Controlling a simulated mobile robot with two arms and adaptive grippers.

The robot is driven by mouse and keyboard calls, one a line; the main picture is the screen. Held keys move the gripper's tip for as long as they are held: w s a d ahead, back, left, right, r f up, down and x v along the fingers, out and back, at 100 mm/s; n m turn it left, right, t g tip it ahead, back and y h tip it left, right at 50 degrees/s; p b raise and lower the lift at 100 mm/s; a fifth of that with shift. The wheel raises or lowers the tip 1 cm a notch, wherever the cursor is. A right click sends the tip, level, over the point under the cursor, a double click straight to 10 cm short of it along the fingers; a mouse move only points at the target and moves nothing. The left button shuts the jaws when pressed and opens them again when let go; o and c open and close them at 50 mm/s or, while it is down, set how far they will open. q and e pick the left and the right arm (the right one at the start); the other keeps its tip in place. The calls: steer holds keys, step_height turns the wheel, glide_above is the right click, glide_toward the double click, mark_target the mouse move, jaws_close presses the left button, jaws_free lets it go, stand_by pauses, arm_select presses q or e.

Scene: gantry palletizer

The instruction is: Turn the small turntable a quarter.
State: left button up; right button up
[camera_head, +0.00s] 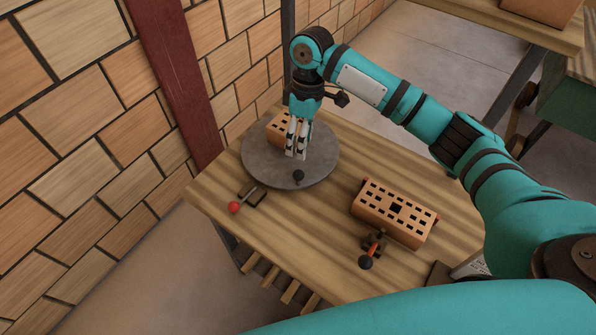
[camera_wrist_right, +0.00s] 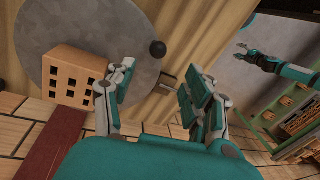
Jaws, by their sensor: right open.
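The small turntable (camera_head: 262,165) is a round grey disc on the wooden table, with a black ball knob (camera_head: 298,176) near its front edge. An orange perforated brick (camera_head: 281,127) sits on its far side, partly hidden by my right gripper (camera_head: 297,152). That gripper points down over the disc, between brick and knob in the picture; I cannot tell whether it touches the disc. In the right wrist view its fingers are apart and empty, with the knob (camera_wrist_right: 157,49) beyond them and the brick (camera_wrist_right: 76,82) to the left. A small teal arm there, likely my left (camera_wrist_right: 240,51), has unclear fingers.
A red-ball lever (camera_head: 234,207) stands at the table's left edge near the disc. Another perforated brick (camera_head: 395,208) lies to the right, with a black-knobbed clamp (camera_head: 366,261) before it. A brick wall (camera_head: 90,120) and red post (camera_head: 177,80) bound the left. Bare wood separates disc and right brick.

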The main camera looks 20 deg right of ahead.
mark_target(298, 171)
steer(key=f, duration=0.6)
steer(key=s+a+f+p, duration=0.1)
steer(key=f, duration=0.3)
steer(key=shift+s+a, duration=0.1)
steer(key=shift+s+f, duration=0.1)
steer(key=shift+f, duration=0.75)
steer(key=c, duration=1)
arm_select(q)
steer(key=w, duration=0.1)
steer(key=w+r, duration=0.1)
steer(key=w, duration=0.1)
steer(key=shift+d+r, duration=0.15)
steer(key=shift+d, duration=0.15)
arm_select(e)
jaws_close()
